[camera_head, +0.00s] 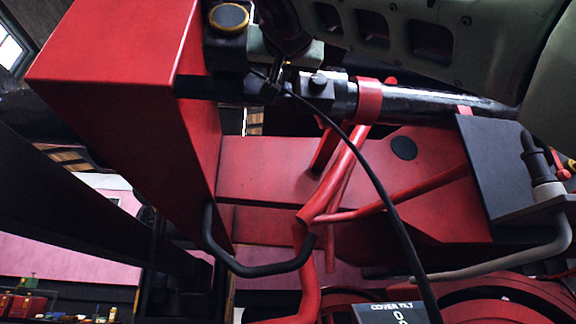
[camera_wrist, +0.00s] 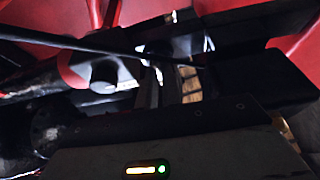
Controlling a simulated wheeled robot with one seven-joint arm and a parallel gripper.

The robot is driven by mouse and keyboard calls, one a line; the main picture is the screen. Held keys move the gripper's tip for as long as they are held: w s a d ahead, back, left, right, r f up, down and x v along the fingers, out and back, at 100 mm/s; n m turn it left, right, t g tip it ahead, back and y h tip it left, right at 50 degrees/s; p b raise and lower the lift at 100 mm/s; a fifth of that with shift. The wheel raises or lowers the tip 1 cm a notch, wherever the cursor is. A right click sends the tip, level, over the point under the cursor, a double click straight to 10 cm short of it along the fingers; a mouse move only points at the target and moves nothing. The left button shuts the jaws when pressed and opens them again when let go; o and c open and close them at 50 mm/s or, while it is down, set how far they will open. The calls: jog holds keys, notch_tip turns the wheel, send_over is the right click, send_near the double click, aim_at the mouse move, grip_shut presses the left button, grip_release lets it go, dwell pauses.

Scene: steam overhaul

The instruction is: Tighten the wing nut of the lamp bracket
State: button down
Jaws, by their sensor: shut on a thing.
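My gripper (camera_head: 273,82) reaches down from the top of the head view to a dark fitting beside the red beam. In the wrist view its jaws (camera_wrist: 166,82) are close together and shut on a small part, apparently the wing nut, which is mostly hidden between them. A dark block with a round knob (camera_head: 318,83) sits just right of the jaws; the knob also shows in the wrist view (camera_wrist: 104,74). I cannot tell clearly which dark parts belong to the lamp bracket.
A large red beam (camera_head: 120,75) fills the left. A black cable (camera_head: 370,178) hangs across the middle. Red rods (camera_head: 335,185), a black handrail (camera_head: 255,270) and a dark plate (camera_head: 500,165) lie around and below.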

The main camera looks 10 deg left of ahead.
jog(key=c, duration=1.6)
grip_release()
jog(key=shift+o, duration=0.2)
jog(key=shift+s+d+f+b, duration=0.1)
jog(key=shift+s+f+b, duration=0.2)
jog(key=shift+s+b, duration=0.2)
jog(key=b+v, duration=0.7)
jog(key=v, duration=0.9)
jog(key=shift+s+b, duration=0.15)
jog(key=shift+b, duration=0.15)
jog(key=shift+d+r, duration=0.1)
